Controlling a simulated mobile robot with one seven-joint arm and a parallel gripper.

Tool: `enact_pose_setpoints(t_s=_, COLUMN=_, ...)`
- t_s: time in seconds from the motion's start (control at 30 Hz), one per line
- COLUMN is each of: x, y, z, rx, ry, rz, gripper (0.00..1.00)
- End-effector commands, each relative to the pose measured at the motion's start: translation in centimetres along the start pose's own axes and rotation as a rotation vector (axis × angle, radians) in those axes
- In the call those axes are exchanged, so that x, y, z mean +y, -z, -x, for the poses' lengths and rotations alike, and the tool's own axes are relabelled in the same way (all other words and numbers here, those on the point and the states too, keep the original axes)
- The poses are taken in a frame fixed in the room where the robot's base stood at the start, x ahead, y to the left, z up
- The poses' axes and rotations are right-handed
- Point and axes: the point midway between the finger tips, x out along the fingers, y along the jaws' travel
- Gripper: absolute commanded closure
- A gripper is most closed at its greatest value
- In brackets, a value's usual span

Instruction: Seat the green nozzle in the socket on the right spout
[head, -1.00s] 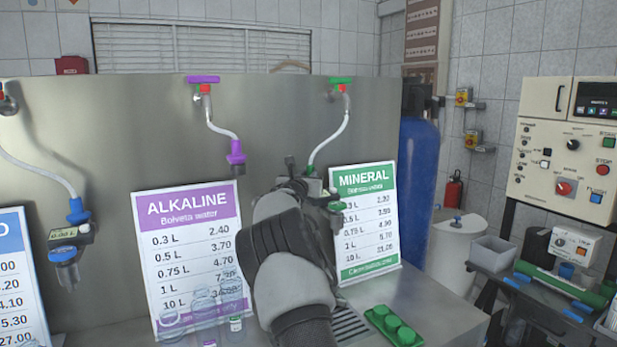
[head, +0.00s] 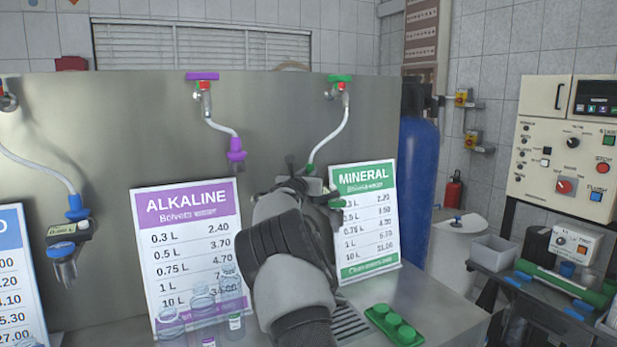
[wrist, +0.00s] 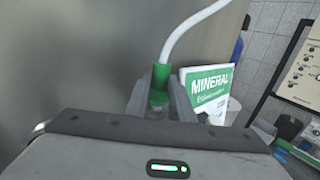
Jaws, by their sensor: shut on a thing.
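The right spout has a green tap (head: 340,78) and a white hose (head: 332,140) ending in a green fitting (head: 310,168). In the wrist view this fitting (wrist: 161,74) stands upright between my fingers. My gripper (wrist: 160,97) is shut on the green nozzle (wrist: 157,99), which shows as a darker green piece just below the fitting. The fitting and nozzle appear in line and close. I cannot tell whether the nozzle is seated, as fingers and palm hide its lower part. In the head view my gripper (head: 313,185) is beside the MINERAL sign.
The MINERAL sign (head: 365,225) stands close right of my gripper, the ALKALINE sign (head: 185,250) to the left. A steel panel (head: 270,120) rises behind. Clear bottles (head: 202,298) and a green tray (head: 393,325) stand on the counter below.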

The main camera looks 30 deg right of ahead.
Motion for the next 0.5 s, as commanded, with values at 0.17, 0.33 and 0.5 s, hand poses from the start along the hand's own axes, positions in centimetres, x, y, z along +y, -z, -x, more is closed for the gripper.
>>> enact_pose_setpoints(t_s=0.17, x=0.16, y=1.63, z=-0.01, rx=0.023, ry=-0.003, rz=0.008, gripper=1.00)
enact_pose_setpoints(t_s=0.33, x=0.22, y=1.77, z=0.00, rx=0.025, ry=-0.004, rz=0.008, gripper=0.60)
enact_pose_setpoints(t_s=0.5, x=0.28, y=1.82, z=0.01, rx=0.026, ry=-0.005, rz=0.008, gripper=0.57)
